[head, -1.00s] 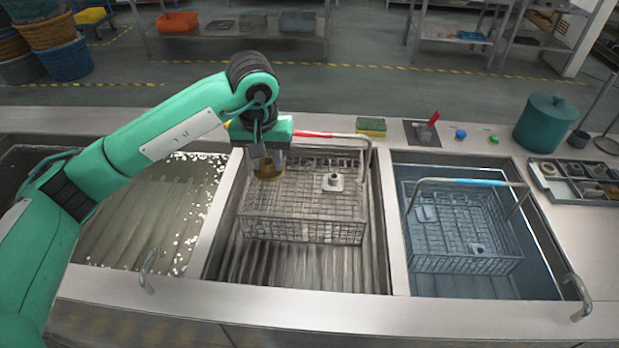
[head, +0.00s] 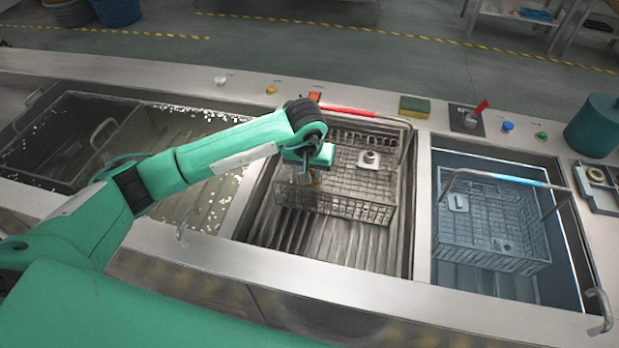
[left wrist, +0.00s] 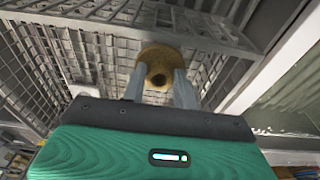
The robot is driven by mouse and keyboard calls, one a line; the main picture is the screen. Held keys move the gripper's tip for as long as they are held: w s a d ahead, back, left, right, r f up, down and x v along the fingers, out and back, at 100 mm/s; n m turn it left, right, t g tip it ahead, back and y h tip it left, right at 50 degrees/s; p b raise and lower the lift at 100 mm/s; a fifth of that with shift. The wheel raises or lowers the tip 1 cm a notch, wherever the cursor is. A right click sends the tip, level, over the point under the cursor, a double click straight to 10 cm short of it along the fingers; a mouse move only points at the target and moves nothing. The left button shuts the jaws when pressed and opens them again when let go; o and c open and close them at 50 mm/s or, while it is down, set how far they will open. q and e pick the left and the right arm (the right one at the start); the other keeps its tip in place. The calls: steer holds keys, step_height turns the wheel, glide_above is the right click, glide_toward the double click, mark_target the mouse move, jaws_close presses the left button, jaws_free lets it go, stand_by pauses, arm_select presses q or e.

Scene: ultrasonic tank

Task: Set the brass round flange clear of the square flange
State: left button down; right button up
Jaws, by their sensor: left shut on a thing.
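The brass round flange (left wrist: 157,56) is a thick brass ring with a dark centre hole, held between my left gripper's (left wrist: 160,86) two fingers in the left wrist view. In the head view my left gripper (head: 306,177) is over the left part of the middle wire basket (head: 345,207), and the flange is mostly hidden by it. I cannot tell whether the flange touches the basket floor. The square flange (head: 370,158), a pale plate with a raised hub, sits in the same basket, to the right and further back, apart from the gripper. My right gripper is out of view.
The middle basket has a raised red-gripped handle (head: 347,110) along its back. A second basket (head: 490,262) with a blue-gripped handle and small parts stands in the right tank. A water-filled tank lies left. A sponge (head: 414,106) and red-flagged fixture (head: 468,117) are behind.

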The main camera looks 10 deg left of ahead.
arm_select(q)
steer(key=shift+f, duration=0.55)
step_height(320, 180, down, 2)
steer(key=shift+f+p, duration=0.2)
steer(key=shift+p, duration=0.15)
steer(key=shift+f, duration=0.3)
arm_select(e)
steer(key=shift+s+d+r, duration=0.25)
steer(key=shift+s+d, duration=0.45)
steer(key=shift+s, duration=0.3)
arm_select(q)
steer(key=shift+f, duration=0.15)
steer(key=c, duration=1.1)
jaws_free()
steer(key=shift+o, duration=0.2)
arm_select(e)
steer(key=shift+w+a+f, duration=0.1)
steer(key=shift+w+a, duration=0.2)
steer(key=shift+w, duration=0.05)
